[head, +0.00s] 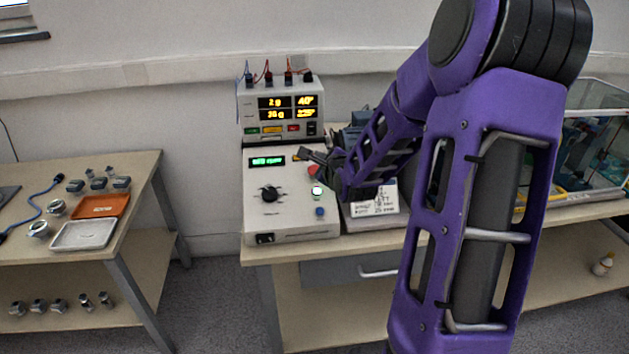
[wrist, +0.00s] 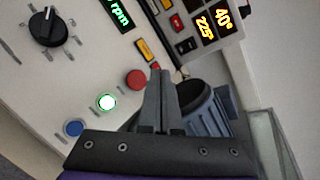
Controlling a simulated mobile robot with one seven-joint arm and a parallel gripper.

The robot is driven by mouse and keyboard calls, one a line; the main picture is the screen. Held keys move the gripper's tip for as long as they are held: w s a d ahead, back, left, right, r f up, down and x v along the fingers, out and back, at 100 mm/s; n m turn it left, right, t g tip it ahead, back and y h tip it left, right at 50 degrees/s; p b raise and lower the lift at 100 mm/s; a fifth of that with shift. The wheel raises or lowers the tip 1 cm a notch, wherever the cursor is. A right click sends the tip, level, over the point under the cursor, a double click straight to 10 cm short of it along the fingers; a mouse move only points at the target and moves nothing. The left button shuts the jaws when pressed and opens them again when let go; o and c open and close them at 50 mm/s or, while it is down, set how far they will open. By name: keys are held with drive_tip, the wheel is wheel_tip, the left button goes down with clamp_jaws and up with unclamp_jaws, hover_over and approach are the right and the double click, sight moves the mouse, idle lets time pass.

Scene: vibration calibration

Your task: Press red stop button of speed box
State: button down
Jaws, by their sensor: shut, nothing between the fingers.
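The speed box (head: 257,190) is a light grey sloped panel on the bench, with a green rpm display (head: 267,161) and a black knob (head: 270,193). Its red stop button (head: 314,171) is partly visible beside my gripper in the head view. In the wrist view the red button (wrist: 136,80) sits just left of my fingertips. A lit green button (wrist: 107,102) and a blue button (wrist: 74,128) lie in line with it. My gripper (head: 304,154) is shut and empty; its fingers (wrist: 161,74) point over the panel. I cannot tell how far above the surface they are.
A dark motor (wrist: 204,105) is right of my fingers in the wrist view. A side table (head: 140,180) holds trays and weights.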

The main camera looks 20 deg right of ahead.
sight(314, 165)
drive_tip(key=shift+w+d+f+b, duration=0.1)
drive_tip(key=shift+w+f+b, duration=0.25)
drive_tip(key=shift+f, duration=0.4)
drive_tip(key=shift+w+d+f+b, duration=0.1)
drive_tip(key=shift+w+f+b, duration=0.25)
drive_tip(key=shift+f, duration=0.4)
idle(0.9)
drive_tip(key=shift+w+f, duration=0.2)
drive_tip(key=shift+f, duration=0.15)
drive_tip(key=shift+w+d+f+b, duration=0.1)
drive_tip(key=shift+w+f+b, duration=0.05)
drive_tip(key=shift+f+b, duration=0.2)
idle(0.6)
drive_tip(key=shift+s+r+p, duration=0.35)
drive_tip(key=shift+r+p, duration=0.35)
drive_tip(key=shift+p, duration=0.15)
drive_tip(key=r+p, duration=0.1)
drive_tip(key=s+r+p, duration=0.1)
drive_tip(key=r+p, duration=0.1)
drive_tip(key=s+r+p, duration=0.1)
drive_tip(key=shift+a+r+p, duration=0.3)
drive_tip(key=shift+a, duration=0.1)
idle(0.7)
